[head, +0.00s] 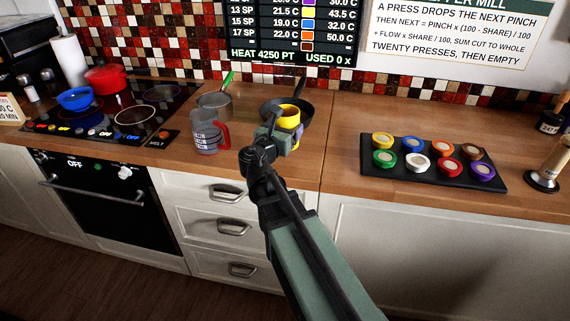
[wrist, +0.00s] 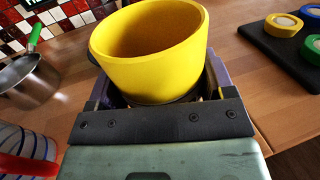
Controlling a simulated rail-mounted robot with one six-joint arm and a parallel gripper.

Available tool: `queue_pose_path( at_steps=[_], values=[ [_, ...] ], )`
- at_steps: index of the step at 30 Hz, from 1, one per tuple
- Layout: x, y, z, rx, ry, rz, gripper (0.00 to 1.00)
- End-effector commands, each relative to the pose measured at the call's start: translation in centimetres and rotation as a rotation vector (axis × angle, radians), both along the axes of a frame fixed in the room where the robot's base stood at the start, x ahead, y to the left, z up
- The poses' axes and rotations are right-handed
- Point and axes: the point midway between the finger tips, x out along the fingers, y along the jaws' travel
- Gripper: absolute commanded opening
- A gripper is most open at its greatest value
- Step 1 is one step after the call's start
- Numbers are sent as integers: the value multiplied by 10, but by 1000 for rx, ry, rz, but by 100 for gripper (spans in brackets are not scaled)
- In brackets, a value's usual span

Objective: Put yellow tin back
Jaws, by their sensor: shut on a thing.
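My gripper (head: 283,134) is shut on a yellow open-topped vessel (head: 289,113), upright at the near side of a dark frying pan. In the wrist view the vessel (wrist: 150,50) stands between the fingers, with its round mouth showing; its lower part is hidden by my gripper. I cannot tell whether its base touches the counter. A separate small yellow tin (head: 383,141) with a pale top sits in the back left place of a black tray (head: 505,181); it also shows in the wrist view (wrist: 284,22).
Several other coloured tins fill the tray. The frying pan (head: 310,99), a steel saucepan (head: 214,103) and a measuring jug (head: 207,136) with a red handle stand near my gripper. The hob (head: 100,121) is left. Bare counter (head: 338,150) lies between gripper and tray.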

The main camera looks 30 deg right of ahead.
Motion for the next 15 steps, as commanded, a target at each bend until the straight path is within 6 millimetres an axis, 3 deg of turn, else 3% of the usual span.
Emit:
queue_pose_path(
  at_steps=[1, 5, 11, 15],
  values=[
    [0, 0, -10, 0, 0, 0, 36],
    [0, 0, -9, 0, 0, 0, 36],
    [0, 0, -50, 0, 0, 0, 36],
    [0, 0, -49, 0, 0, 0, 36]
  ],
)
